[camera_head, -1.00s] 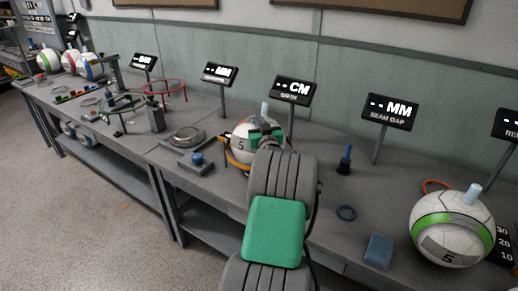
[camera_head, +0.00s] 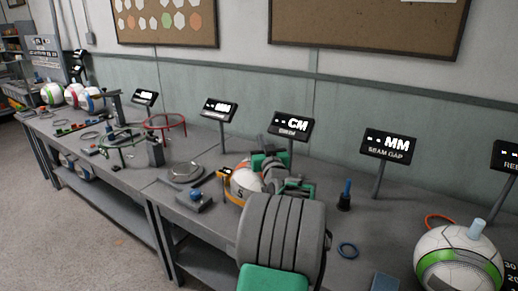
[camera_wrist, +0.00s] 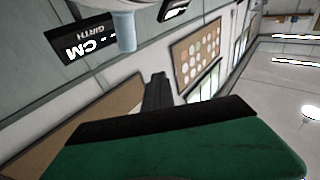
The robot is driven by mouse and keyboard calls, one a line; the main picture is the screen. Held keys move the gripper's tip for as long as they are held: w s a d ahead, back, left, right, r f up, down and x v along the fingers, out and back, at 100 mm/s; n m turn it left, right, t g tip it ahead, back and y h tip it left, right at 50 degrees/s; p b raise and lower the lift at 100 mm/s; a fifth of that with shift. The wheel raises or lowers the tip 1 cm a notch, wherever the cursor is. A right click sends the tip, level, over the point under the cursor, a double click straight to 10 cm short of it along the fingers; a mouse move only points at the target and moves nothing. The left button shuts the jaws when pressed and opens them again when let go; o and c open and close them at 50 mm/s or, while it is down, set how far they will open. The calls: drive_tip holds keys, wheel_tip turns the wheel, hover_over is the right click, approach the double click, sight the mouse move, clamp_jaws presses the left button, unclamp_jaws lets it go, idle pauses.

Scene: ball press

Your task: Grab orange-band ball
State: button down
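The white ball (camera_head: 243,184) with a "5" and orange markings sits at the girth station in the middle of the bench, with an orange strip around its near left side. My gripper (camera_head: 272,168), with green and black parts, is at the ball's upper right and hides part of it. I cannot tell whether they touch. In the wrist view, a pale blue peg (camera_wrist: 126,32) hangs below a white curved edge at the top. A dark finger-like part (camera_wrist: 157,92) stands up from my green gripper body, with nothing seen held against it. The finger spacing is unclear.
The girth sign (camera_head: 291,125) stands just behind the ball. A green-band ball (camera_head: 459,260) is at the right. A round dish (camera_head: 185,172) and blue-knobbed block (camera_head: 195,201) are at the left.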

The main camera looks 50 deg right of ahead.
drive_tip(key=s+a+r+b, duration=0.1)
drive_tip(key=s+a+r, duration=0.4)
drive_tip(key=s, duration=0.3)
drive_tip(key=shift+s+a+r, duration=0.2)
drive_tip(key=shift+s+r, duration=0.05)
drive_tip(key=shift+s, duration=0.1)
drive_tip(key=shift+c, duration=2.2)
unclamp_jaws()
drive_tip(key=shift+s, duration=0.1)
